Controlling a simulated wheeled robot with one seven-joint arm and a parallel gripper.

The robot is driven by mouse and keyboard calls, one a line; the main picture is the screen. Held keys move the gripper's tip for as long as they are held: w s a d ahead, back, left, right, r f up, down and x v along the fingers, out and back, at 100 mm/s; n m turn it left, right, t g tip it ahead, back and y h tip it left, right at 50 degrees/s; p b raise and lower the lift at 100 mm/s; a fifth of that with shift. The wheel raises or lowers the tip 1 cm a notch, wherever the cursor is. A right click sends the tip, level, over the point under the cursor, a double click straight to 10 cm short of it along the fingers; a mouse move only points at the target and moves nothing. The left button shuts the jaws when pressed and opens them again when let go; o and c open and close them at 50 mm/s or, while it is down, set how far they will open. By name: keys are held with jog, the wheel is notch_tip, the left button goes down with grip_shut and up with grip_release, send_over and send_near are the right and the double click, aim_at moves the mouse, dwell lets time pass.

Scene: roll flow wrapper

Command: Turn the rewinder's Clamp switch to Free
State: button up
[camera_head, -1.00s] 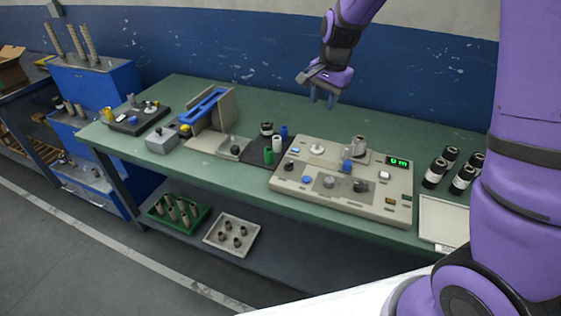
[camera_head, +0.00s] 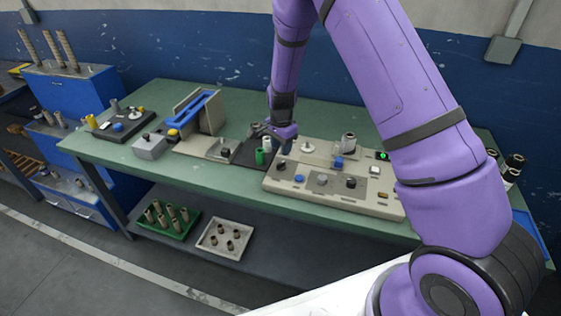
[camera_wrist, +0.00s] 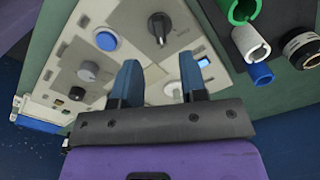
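The rewinder (camera_head: 275,184) is a beige panel on the green table; it fills the upper left of the wrist view (camera_wrist: 60,55). A black pointer knob (camera_wrist: 158,28) stands near its edge, beside small unreadable lettering. A blue round button (camera_wrist: 106,40), a grey knob (camera_wrist: 88,70) and a lit blue switch (camera_wrist: 203,62) are also on the panel. I cannot read which control is Clamp, or its setting. My gripper (camera_wrist: 159,75) is open and empty above the panel. In the head view my gripper (camera_head: 284,136) hangs over the panel's back left end, its fingertips partly hidden.
Green (camera_wrist: 243,10), white (camera_wrist: 250,42) and blue (camera_wrist: 261,73) tubes and a dark roll (camera_wrist: 300,46) stand close beside the panel. A white disc-topped post (camera_head: 307,147) and a metal spindle (camera_head: 348,143) rise from the panel. My arm hides the panel's right end.

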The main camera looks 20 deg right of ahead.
aim_at(281, 163)
notch_tip(281, 163, down, 7)
jog(key=shift+r, duration=0.1)
jog(key=shift+c, duration=0.2)
grip_shut()
